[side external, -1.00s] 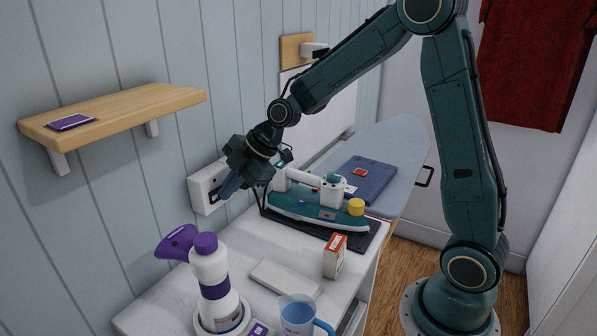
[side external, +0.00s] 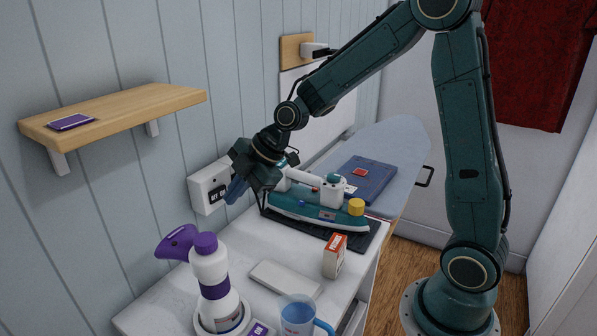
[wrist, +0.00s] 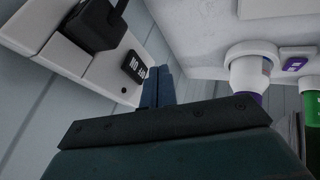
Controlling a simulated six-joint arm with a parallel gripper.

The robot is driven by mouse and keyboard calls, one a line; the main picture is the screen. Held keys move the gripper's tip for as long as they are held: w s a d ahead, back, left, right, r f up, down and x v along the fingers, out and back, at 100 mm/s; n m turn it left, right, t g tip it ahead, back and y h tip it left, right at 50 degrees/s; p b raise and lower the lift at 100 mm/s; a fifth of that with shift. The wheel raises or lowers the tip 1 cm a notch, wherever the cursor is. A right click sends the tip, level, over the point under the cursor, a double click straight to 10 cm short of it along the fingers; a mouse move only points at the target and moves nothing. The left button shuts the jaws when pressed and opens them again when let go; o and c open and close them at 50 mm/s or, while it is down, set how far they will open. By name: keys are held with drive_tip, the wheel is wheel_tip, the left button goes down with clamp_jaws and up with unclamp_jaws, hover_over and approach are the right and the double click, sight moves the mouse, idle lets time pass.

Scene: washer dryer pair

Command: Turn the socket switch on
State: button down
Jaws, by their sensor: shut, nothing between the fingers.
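The white socket box (side external: 201,190) is on the panelled wall above the worktop's back edge. Its black switch (side external: 216,194) has white lettering. In the wrist view the switch (wrist: 134,68) reads ON and OFF upside down, and a black plug (wrist: 95,24) sits in the socket beside it. Which way the switch is tipped I cannot tell. My gripper (side external: 235,190) is shut and empty, its blue fingers just in front of and right of the switch. In the wrist view the fingers (wrist: 158,88) appear beside the socket's edge, apart from the switch.
A teal iron (side external: 310,207) stands on a dark mat right of my gripper. A purple-topped spray bottle (side external: 210,262), a small box (side external: 335,256) and a blue-handled jug (side external: 298,316) stand in front. A wooden shelf (side external: 150,105) is above left.

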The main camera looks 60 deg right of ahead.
drive_tip(key=s+a+v, duration=0.1)
drive_tip(key=s+v, duration=0.1)
drive_tip(key=v, duration=0.9)
drive_tip(key=shift+f, duration=0.4)
drive_tip(key=shift+a, duration=0.1)
drive_tip(key=shift+d+m+h, duration=0.3)
drive_tip(key=shift+d+m, duration=0.2)
drive_tip(key=shift+d, duration=0.15)
drive_tip(key=shift+f, duration=0.15)
